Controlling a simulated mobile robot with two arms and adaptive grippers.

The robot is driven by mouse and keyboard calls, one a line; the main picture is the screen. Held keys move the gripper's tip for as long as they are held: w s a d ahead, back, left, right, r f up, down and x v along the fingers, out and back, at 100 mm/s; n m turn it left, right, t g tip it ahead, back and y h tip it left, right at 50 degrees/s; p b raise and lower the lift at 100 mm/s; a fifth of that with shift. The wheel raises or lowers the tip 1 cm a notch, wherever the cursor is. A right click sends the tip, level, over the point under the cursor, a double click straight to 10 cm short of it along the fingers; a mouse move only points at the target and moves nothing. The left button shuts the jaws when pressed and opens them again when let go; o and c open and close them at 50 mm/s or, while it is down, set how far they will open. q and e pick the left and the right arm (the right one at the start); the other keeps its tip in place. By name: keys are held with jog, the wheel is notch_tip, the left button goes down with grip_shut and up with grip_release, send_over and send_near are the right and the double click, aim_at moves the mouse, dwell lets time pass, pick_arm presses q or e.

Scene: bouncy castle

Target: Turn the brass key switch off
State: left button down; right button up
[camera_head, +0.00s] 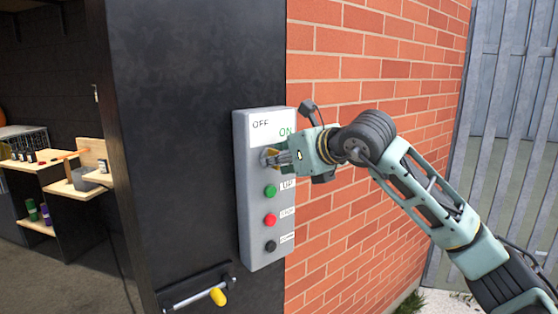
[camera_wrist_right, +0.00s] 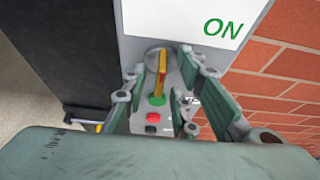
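The grey control box (camera_head: 258,225) is mounted on the black wall, with a white OFF/ON label (camera_head: 267,125) at its top. The brass key (camera_wrist_right: 160,72) sits in a round metal switch just below the label. In the wrist view its bow stands out from the switch and slants slightly. My right gripper (camera_head: 280,157) reaches in from the right at the switch. In the wrist view the right gripper's fingers (camera_wrist_right: 160,78) are apart, one on each side of the key, with visible gaps. In the head view the gripper mostly hides the key. My left gripper is out of view.
Below the switch are a green button (camera_head: 270,191), a red button (camera_head: 270,219) and a black button (camera_head: 270,246). A yellow-knobbed lever (camera_head: 218,297) is lower on the black wall. The brick wall (camera_head: 340,80) lies close to the right. Wooden shelves (camera_head: 60,175) stand far left.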

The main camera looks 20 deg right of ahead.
jog(key=shift+r, duration=0.1)
jog(key=v, duration=1.2)
